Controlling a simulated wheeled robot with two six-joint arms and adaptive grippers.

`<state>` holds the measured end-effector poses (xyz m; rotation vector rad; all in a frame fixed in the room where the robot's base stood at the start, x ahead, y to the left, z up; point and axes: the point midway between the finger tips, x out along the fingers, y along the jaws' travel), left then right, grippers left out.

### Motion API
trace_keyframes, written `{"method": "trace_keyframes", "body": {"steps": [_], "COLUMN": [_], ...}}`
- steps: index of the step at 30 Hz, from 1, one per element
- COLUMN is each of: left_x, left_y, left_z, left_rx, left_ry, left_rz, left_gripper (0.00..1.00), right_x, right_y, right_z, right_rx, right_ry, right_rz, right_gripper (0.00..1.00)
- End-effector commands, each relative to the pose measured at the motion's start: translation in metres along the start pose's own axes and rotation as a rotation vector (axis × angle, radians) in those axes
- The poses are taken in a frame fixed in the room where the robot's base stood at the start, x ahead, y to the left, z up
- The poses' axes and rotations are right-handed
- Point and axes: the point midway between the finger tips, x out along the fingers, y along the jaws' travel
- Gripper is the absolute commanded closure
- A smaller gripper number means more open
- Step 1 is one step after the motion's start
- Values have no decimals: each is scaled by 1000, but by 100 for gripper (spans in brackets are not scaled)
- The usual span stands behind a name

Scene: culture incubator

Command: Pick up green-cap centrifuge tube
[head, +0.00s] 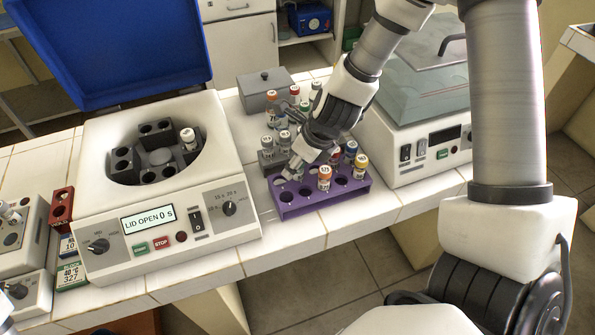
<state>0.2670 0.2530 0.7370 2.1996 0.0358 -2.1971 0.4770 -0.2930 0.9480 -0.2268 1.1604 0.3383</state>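My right gripper (294,168) reaches down from the upper right to the left part of the purple tube rack (298,208). Its fingers hide part of the rack, and I cannot tell whether they are open or shut on something. A tube that looks green-capped (304,107) stands behind the gripper among other tubes, partly hidden by the wrist. The purple rack holds an orange-capped tube (324,178) at its front, with a blue-capped tube (351,148) and a yellow-orange-capped tube (361,164) at its right. My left gripper is not in view.
A centrifuge (215,247) with its blue lid (115,50) raised stands left, one tube in its rotor. A grey rack (270,165) with tubes and a grey lidded box (264,88) lie behind the purple rack. A clear-lidded device (430,150) stands close on the right.

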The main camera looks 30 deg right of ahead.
Motion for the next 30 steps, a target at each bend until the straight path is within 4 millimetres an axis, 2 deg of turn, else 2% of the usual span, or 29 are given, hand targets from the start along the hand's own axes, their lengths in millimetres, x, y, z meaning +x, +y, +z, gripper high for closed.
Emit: {"method": "trace_keyframes", "body": {"steps": [1, 2, 10, 12, 15, 25, 30], "left_x": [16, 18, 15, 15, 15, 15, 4], "left_y": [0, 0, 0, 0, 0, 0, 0], "left_z": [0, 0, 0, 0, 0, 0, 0], "left_rx": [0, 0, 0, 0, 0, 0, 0], "left_ry": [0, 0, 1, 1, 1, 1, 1], "left_rz": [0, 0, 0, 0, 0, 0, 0], "left_gripper": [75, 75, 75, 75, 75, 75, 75], "right_x": [16, 18, 17, 17, 17, 17, 7], "right_y": [0, 0, 0, 0, 0, 0, -1], "right_z": [-4, -3, 0, 0, 0, -1, 4], "right_rx": [-2, -2, 1, 1, 1, 1, 0], "right_ry": [1, 1, 0, 0, 0, 1, 0], "right_rz": [0, 1, 2, 2, 2, 2, 2], "right_gripper": [44, 44, 44, 69, 100, 100, 100]}}
